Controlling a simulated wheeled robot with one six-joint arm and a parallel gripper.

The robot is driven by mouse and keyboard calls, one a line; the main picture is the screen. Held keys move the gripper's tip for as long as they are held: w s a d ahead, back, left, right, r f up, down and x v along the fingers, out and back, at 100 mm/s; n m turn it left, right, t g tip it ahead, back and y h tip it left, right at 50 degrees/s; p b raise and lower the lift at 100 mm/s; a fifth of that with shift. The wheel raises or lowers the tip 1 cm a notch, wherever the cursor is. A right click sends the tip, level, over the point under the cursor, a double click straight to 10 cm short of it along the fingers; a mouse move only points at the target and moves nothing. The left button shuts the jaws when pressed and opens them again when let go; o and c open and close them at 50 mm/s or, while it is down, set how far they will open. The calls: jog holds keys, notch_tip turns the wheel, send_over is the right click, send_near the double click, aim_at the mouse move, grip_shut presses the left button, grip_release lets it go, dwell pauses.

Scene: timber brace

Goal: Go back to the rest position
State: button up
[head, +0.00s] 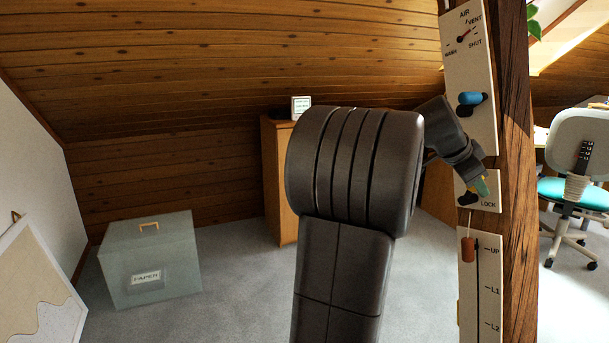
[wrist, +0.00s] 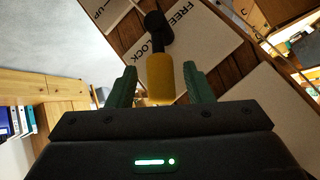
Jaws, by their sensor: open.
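My gripper (wrist: 160,88) is open in the wrist view, with one green finger on each side of a yellow lever handle (wrist: 160,76). A gap shows between the handle and each finger. The lever runs on a black stem to a dark pivot on a white plate marked FREE and LOCK (wrist: 204,36). In the head view my gripper (head: 481,187) is at the LOCK plate (head: 487,202) on the timber post, and my wrist hides most of the lever. My arm reaches up and to the right across the middle of the head view.
The timber post (head: 519,150) also carries an AIR panel (head: 480,60) with a blue handle above and a slider panel with a red-orange knob (head: 468,250) below. A grey PAPER box (head: 150,245) stands at left. An office chair (head: 580,190) is at right. Carpet is clear between.

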jog(key=shift+w+d+f, duration=0.15)
jog(key=shift+d+f, duration=0.2)
jog(key=shift+r, duration=0.1)
jog(key=shift+a, duration=0.1)
jog(key=p+v, duration=0.3)
jog(key=v, duration=1.1)
jog(key=b+x, duration=0.3)
jog(key=x, duration=1.1)
jog(key=shift+f, duration=0.2)
jog(key=shift+w+r+p, duration=0.2)
jog(key=shift+r+p, duration=0.15)
jog(key=shift+p, duration=0.2)
jog(key=shift+w+a+n+g+p, duration=0.1)
jog(key=shift+w+n+g+p, duration=0.1)
jog(key=shift+n+g+p, duration=0.25)
jog(key=shift+w+g, duration=0.1)
jog(key=shift+g, duration=0.15)
jog(key=shift+f, duration=0.1)
